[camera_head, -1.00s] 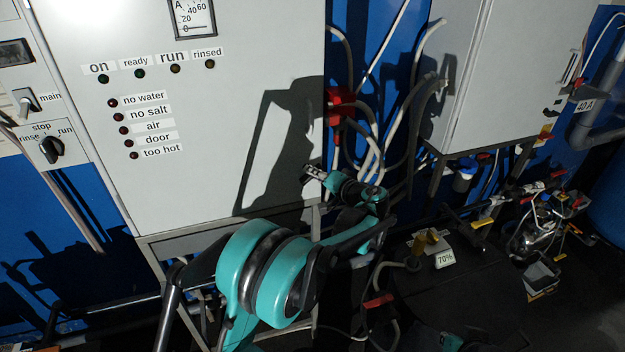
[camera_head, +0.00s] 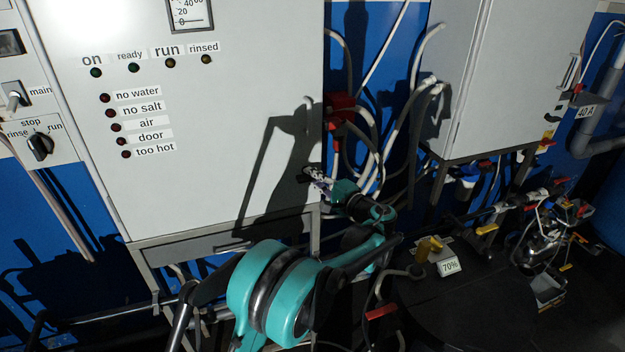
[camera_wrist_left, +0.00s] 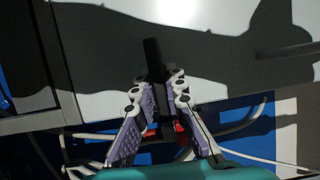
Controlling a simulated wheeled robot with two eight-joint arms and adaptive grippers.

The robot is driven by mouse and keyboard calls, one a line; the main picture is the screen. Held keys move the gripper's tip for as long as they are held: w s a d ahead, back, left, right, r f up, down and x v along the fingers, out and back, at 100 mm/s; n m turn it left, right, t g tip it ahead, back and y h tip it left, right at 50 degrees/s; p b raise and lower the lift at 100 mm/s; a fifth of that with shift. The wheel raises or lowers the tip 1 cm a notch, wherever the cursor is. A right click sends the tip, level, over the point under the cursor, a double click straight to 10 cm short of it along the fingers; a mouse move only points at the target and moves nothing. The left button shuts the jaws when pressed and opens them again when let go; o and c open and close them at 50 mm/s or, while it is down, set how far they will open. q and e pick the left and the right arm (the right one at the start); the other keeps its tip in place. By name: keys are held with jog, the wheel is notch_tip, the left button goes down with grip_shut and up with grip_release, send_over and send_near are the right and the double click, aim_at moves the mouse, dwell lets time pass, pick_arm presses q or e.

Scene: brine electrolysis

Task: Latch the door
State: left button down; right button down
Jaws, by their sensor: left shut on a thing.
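The grey cabinet door (camera_head: 230,120) fills the left half of the head view and looks about flush with its frame. My left gripper (camera_head: 318,184) is at the door's lower right edge. In the left wrist view its two purple-sided fingers (camera_wrist_left: 160,90) are closed around a black latch handle (camera_wrist_left: 152,55). The handle's end sticks out beyond the fingertips, in front of the grey panel. In the head view the gripper and its shadow mostly hide the handle. I cannot tell whether the latch is engaged. My right gripper is not in view.
Hoses and a red fitting (camera_head: 340,108) hang in the gap right of the door. A second grey cabinet (camera_head: 510,80) stands farther right. A dark round lid with a 70% label (camera_head: 450,267) lies below. A switch panel (camera_head: 45,140) is at the left.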

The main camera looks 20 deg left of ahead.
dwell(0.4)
pick_arm(q)
jog(key=c, duration=1.6)
grip_release()
jog(key=shift+o, duration=0.2)
jog(key=v, duration=1.2)
jog(key=shift+f, duration=0.15)
